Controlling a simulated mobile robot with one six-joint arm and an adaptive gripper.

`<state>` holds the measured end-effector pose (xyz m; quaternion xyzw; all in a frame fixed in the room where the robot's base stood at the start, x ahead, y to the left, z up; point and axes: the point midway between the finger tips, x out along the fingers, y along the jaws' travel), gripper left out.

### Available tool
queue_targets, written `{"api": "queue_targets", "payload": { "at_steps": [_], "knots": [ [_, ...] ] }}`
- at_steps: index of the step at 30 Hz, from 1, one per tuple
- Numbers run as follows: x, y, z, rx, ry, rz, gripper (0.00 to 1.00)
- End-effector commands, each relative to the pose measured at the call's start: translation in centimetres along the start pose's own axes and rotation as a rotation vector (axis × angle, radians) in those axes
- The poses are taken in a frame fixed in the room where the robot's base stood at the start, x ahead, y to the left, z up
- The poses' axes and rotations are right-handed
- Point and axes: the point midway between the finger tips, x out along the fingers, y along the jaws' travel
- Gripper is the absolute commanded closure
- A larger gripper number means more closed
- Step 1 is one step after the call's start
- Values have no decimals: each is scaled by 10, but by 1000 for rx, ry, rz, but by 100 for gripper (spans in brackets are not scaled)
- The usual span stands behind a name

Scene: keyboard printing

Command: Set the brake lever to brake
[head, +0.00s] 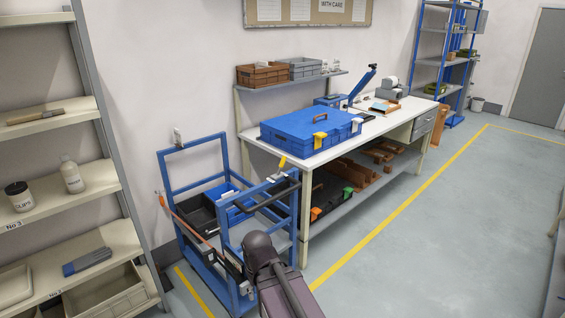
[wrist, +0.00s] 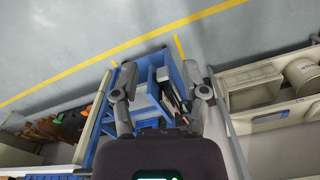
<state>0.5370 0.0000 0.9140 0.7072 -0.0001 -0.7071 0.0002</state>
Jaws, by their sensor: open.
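A blue-framed cart (head: 222,250) stands at the left end of the workbench. It also shows below my gripper in the wrist view (wrist: 128,80). I cannot pick out the brake lever for certain. A reddish bar (head: 190,228) slopes along the cart's left side, and a small yellow piece (head: 282,161) shows near its upper right rail. My gripper (wrist: 163,80) is open, its two grey fingers spread wide above the cart with nothing between them. In the head view, dark parts of my arm cover the cart's lower right.
Black and blue bins (head: 228,200) sit in the cart. The workbench (head: 345,150) holds a blue case (head: 305,128). A shelf unit (head: 75,118) stands at the left. Open floor (head: 455,220) lies right of the yellow line.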

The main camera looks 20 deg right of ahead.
Motion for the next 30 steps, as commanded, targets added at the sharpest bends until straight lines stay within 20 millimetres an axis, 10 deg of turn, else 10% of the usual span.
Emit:
{"api": "queue_targets", "payload": {
  "at_steps": [14,30],
  "knots": [
    [6,22,-42,-40,109,86,35],
    [-30,187,-235,-418,581,721,35]
  ]
}}
